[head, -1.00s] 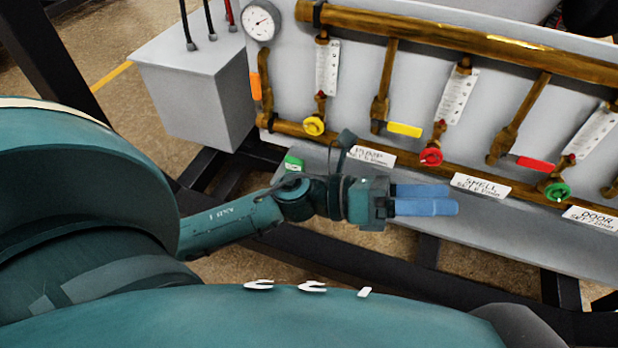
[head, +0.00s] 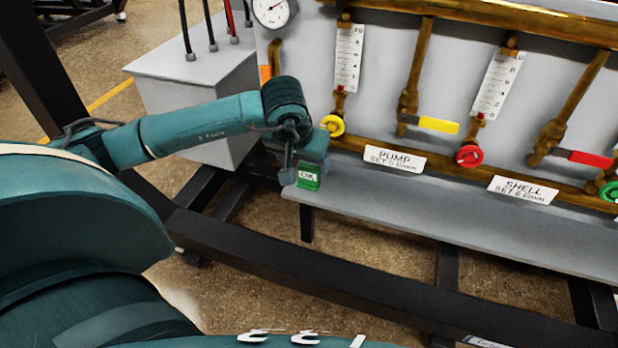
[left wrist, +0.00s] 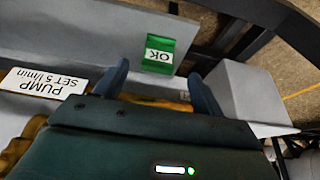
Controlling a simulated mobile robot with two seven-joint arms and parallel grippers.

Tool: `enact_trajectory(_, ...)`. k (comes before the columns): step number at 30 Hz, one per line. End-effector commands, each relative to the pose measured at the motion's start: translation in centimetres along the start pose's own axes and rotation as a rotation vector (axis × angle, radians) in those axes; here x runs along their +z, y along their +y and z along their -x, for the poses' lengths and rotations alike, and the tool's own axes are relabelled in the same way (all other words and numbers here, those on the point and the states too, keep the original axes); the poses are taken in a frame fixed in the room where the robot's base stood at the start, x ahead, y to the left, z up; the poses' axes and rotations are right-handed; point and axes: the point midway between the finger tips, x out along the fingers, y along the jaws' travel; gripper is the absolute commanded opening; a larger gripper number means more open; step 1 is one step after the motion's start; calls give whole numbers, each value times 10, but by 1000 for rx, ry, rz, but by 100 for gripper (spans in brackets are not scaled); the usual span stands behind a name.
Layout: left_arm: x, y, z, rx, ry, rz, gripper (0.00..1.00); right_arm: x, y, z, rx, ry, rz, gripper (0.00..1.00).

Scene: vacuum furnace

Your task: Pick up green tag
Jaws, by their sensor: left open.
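The green tag (head: 309,176), marked OK, is at the left end of the grey ledge under the pipe panel. In the left wrist view the green tag (left wrist: 172,45) is upside down, on the ledge just beyond the fingertips and between their lines. My left gripper (head: 308,150) is directly above and behind the tag in the head view, with its fingers mostly hidden by the wrist. In the left wrist view my left gripper (left wrist: 159,76) has its two blue fingers spread apart, with nothing between them. My right gripper is not in view.
The PUMP label (head: 394,158) lies to the right of the tag, and a yellow valve knob (head: 333,125) is just above. A grey box (head: 190,85) stands left of the panel. Dark frame beams (head: 300,255) run below. The ledge (head: 440,220) right of the tag is clear.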

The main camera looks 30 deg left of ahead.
Motion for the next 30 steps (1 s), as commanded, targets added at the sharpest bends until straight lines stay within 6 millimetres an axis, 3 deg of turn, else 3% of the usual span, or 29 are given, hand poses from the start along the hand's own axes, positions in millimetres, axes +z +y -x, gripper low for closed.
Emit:
enact_trajectory(8, 0, 1, -24, 1, -2, 1, 69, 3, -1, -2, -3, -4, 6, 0)
enact_trajectory(16, -2, 3, -63, 2, -3, 2, 69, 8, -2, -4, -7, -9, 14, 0)
enact_trajectory(26, -2, 2, -69, 3, -1, 1, 68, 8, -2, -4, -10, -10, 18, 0)
enact_trajectory(30, -2, 2, -69, 2, -1, 1, 57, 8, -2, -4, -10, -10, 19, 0)
